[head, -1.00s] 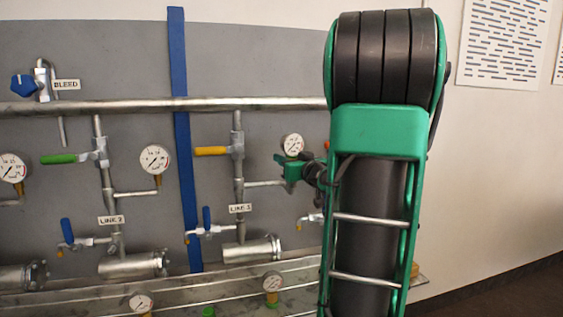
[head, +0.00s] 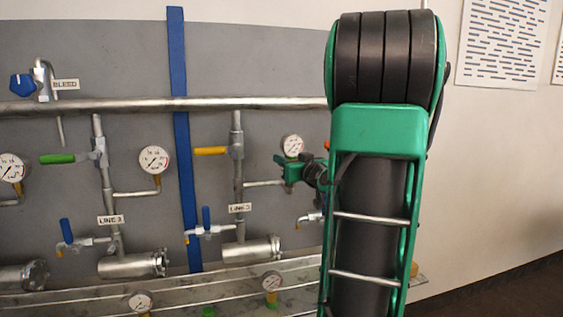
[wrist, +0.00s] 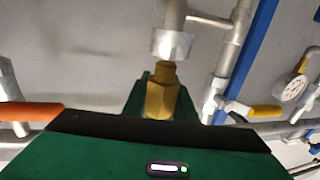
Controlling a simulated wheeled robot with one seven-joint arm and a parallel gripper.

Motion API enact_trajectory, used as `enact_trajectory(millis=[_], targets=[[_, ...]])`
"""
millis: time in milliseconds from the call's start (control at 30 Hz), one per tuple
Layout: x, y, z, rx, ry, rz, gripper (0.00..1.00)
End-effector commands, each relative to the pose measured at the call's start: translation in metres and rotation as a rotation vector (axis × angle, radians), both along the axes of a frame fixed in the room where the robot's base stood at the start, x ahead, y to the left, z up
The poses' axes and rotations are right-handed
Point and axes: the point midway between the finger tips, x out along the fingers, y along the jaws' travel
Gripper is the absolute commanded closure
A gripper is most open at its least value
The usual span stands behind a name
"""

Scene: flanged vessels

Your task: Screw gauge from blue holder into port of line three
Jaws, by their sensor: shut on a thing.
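My gripper (head: 291,171) is shut on the gauge (head: 292,146), whose white dial stands upright just above the jaws in the head view. In the wrist view, the green jaws hold its brass fitting (wrist: 161,98), and the dial is hidden. The fitting's threaded end points at the silver port (wrist: 171,44) and is very close to its mouth. I cannot tell whether the thread has entered. I cannot make out a blue holder.
Line three's yellow valve handle (wrist: 252,110) and an orange handle (wrist: 32,112) flank the jaws in the wrist view. A blue post (head: 183,150) and line two's gauge (head: 154,159) are to the left. Other gauges (head: 272,281) (head: 141,301) stand on the bench below.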

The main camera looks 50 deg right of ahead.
Motion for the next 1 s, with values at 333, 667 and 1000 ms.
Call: enact_trajectory(millis=[333, 667, 1000], targets=[[0.000, 0.000, -0.009, 0.001, -0.001, 0.001, 1.00], [0.000, 0.000, -0.017, 0.001, 0.000, 0.001, 1.00], [0.000, 0.000, -0.016, -0.001, -0.001, 0.000, 1.00]])
